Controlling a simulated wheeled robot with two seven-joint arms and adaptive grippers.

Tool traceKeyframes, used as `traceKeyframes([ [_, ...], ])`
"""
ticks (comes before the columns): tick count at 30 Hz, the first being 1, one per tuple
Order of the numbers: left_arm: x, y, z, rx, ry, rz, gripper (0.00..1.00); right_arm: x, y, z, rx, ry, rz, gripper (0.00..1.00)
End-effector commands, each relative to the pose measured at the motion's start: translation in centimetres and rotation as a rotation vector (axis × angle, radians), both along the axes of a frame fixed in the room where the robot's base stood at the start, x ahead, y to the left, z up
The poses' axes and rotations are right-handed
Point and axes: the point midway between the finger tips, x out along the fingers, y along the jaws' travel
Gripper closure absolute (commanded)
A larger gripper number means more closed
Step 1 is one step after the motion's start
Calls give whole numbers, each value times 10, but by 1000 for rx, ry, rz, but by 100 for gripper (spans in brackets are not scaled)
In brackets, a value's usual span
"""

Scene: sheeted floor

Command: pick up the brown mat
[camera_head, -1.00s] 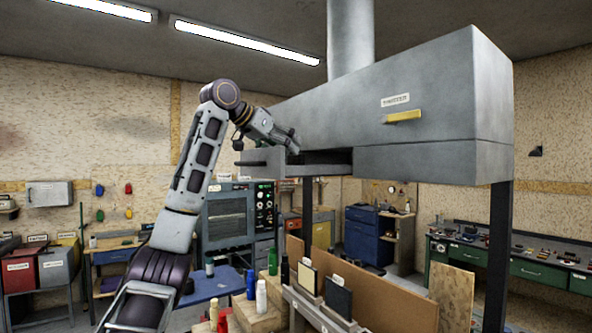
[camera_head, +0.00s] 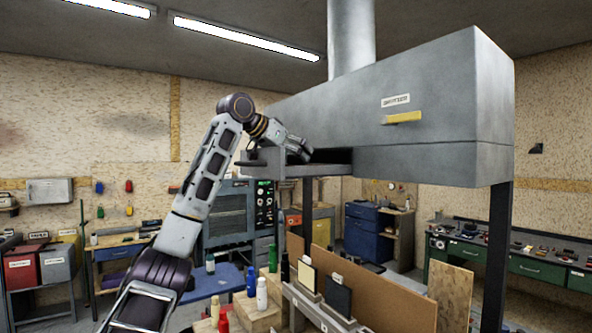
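I cannot make out a brown mat in the head view. A brown upright panel (camera_head: 395,290) stands at the lower middle, but it looks like a stiff board. My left arm reaches up from the lower left. My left gripper (camera_head: 303,152) is beside the front opening of the large grey metal hood, just above a grey ledge that juts out there. It is small and seen from the side, so I cannot tell whether its fingers are open or shut. I see nothing hanging from it. My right gripper is not in view.
The grey hood (camera_head: 430,110) fills the upper right, held up by dark posts (camera_head: 497,255). Below the gripper are bottles, a white one (camera_head: 262,294) among them, on wooden steps. A blue cabinet (camera_head: 362,232) and workbenches (camera_head: 535,265) stand farther back.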

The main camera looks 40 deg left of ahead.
Motion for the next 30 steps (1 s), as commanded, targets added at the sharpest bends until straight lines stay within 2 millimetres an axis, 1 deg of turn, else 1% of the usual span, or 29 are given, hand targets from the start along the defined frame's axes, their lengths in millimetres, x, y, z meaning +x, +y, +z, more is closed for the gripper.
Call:
traceKeyframes([
  [1, 0, 0, 0, 0, 0, 0, 14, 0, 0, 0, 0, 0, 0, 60],
  [2, 0, 0, 0, 0, 0, 0, 18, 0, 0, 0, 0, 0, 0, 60],
  [12, 0, 0, 0, 0, 0, 0, 62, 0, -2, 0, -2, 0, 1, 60],
  [23, -1, 0, 2, 0, -1, 0, 63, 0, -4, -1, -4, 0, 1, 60],
  [30, -4, 0, 9, -1, -4, -2, 63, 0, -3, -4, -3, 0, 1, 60],
])
